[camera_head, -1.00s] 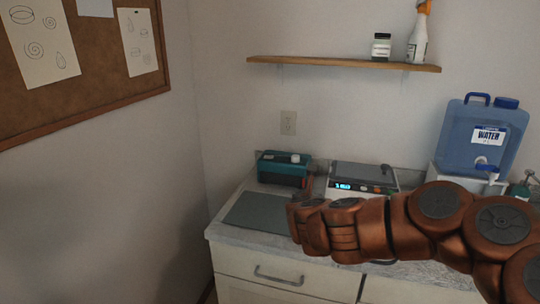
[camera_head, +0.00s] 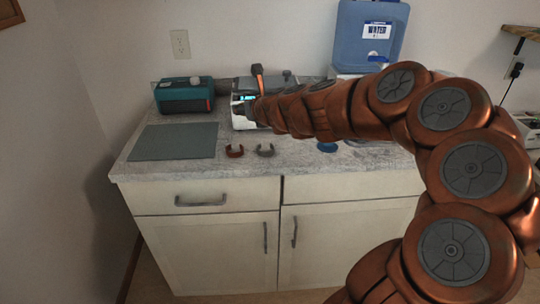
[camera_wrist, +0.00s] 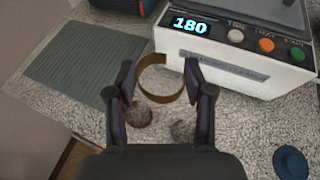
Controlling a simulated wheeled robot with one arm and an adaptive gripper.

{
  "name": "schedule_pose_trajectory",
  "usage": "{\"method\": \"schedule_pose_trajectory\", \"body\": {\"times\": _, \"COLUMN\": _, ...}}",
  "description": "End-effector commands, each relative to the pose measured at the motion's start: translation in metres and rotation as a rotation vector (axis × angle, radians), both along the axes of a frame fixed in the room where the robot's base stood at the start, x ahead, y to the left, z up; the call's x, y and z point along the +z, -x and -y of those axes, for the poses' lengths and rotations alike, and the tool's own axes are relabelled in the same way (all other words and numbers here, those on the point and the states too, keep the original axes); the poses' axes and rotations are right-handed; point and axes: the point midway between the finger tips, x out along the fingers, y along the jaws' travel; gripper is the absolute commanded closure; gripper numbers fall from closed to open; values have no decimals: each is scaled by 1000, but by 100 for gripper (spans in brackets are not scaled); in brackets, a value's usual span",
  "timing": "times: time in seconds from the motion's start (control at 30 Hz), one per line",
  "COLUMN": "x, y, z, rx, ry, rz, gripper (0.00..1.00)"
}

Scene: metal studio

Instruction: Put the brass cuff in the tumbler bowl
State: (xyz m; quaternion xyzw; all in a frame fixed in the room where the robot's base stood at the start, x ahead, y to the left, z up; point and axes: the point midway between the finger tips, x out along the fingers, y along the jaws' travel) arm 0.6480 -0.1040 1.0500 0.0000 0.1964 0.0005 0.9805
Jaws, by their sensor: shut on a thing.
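The brass cuff (camera_wrist: 160,95), an open golden band, sits between the two dark fingers of my gripper (camera_wrist: 159,72) in the wrist view. My gripper is shut on it, and the cuff is held above the counter, in front of the white machine. In the head view my arm hides the gripper and the cuff. I cannot make out a tumbler bowl for certain in any view.
A white machine (camera_wrist: 240,58) with a lit "180" display stands ahead, a teal box (camera_head: 184,95) left of it. A grey mat (camera_head: 175,141), a reddish cuff (camera_head: 234,151), a grey cuff (camera_head: 265,151) and a blue round thing (camera_head: 327,147) lie on the counter (camera_head: 190,168).

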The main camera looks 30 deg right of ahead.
Motion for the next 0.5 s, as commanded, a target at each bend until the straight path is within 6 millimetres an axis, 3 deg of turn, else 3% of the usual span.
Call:
{"method": "schedule_pose_trajectory", "body": {"times": 0.27, "x": -12, "y": 30, "z": 43, "rx": 114, "ry": 1, "rz": 3, "gripper": 75}}
{"method": "schedule_pose_trajectory", "body": {"times": 0.5, "x": -25, "y": 72, "z": 71, "rx": 228, "ry": 0, "rz": 3, "gripper": 75}}
